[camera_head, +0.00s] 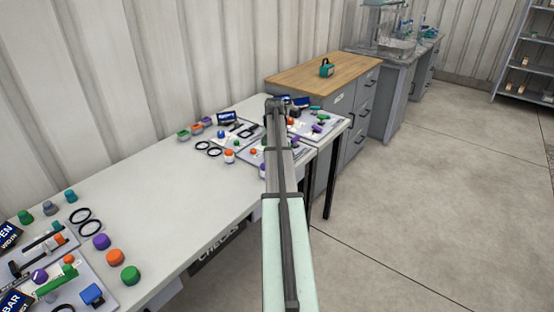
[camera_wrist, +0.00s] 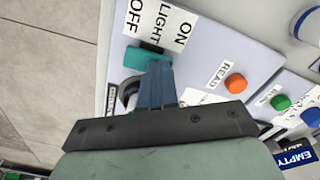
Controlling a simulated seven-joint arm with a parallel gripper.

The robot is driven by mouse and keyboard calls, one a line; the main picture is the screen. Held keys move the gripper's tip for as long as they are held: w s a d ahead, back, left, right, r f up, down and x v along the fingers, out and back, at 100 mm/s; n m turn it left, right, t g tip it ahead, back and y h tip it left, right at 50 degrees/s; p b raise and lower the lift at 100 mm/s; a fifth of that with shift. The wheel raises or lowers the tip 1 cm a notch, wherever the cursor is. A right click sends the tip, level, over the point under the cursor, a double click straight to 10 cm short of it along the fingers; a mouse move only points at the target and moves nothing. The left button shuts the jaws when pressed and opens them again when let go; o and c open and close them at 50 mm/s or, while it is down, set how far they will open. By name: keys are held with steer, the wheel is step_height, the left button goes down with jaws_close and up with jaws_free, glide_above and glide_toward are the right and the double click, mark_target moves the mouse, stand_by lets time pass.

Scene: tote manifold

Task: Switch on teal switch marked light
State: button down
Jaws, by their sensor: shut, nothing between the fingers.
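The teal switch (camera_wrist: 143,58) shows in the wrist view, on a pale panel beside printed labels reading OFF, LIGHT and ON. My gripper (camera_wrist: 159,68) is shut and empty, its blue-grey fingertips at the lower right edge of the switch, partly covering it. I cannot tell whether the fingertips touch it or which way the switch is set. In the head view my arm covers this part of the panel, and I cannot make out the teal switch there.
An orange button (camera_wrist: 235,83) marked READ and a green button (camera_wrist: 281,102) sit to the right on the panel. A dark round part is partly hidden behind my fingers. In the head view the long white table (camera_head: 150,185) has a wide clear middle.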

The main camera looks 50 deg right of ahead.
steer(key=shift+r, duration=3.45)
